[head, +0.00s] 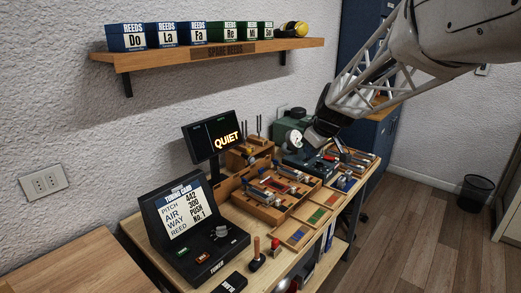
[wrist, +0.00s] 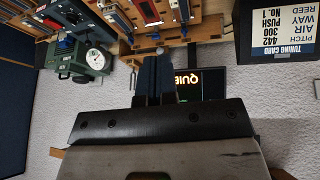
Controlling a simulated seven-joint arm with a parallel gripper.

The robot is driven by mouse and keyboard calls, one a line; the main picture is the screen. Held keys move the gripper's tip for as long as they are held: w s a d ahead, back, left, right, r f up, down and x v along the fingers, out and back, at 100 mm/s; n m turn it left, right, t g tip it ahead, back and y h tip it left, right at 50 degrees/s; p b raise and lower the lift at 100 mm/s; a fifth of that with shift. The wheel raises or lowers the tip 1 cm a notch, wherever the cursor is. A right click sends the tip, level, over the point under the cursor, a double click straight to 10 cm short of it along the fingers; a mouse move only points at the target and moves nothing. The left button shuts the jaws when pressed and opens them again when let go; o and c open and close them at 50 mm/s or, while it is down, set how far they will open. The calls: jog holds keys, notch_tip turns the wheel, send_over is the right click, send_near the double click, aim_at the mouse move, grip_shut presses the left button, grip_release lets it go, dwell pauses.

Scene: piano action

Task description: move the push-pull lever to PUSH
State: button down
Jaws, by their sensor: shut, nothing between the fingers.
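My gripper (head: 318,136) hangs over the back of the bench, in front of the green device with a round white gauge (head: 294,137). In the wrist view my gripper's dark fingers (wrist: 155,72) are together with nothing between them. That view is upside down and shows the green device (wrist: 88,55) at the upper left, apart from the fingers. I cannot single out the push-pull lever; small blue and red parts show around the green device, partly hidden by my gripper. The tuning card (head: 186,215) reads 442, 300, PUSH, No. 1.
A wooden tray of reed mechanisms (head: 268,209) stands mid-bench, with shallow coloured boxes (head: 318,217) in front. A monitor (head: 215,140) reading QUIET stands behind. A shelf (head: 215,55) with reed boxes is on the wall. A rubber stamp-like tool (head: 257,255) stands at the front.

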jog(key=w+d+f+n, duration=0.1)
jog(key=w+d+f, duration=0.2)
jog(key=w, duration=0.6)
jog(key=w+d+f+n+t, duration=0.1)
jog(key=w+d+f+n, duration=0.1)
jog(key=w, duration=0.7)
jog(key=w+d+f+n+t, duration=0.1)
jog(key=w+d+f, duration=0.3)
jog(key=w, duration=0.5)
notch_tip(320, 180, down, 2)
jog(key=shift+w+d+f+n, duration=0.15)
jog(key=shift+d+f+n, duration=0.15)
jog(key=shift+n, duration=0.3)
jog(key=shift+x, duration=5.05)
jog(key=shift+w+d+r, duration=0.1)
jog(key=shift+w+d, duration=0.1)
jog(key=shift+w, duration=0.4)
jog(key=shift+w+d, duration=0.25)
jog(key=shift+w, duration=0.35)
jog(key=shift+w+d+r, duration=0.1)
jog(key=shift+w+d, duration=0.1)
jog(key=shift+w, duration=0.4)
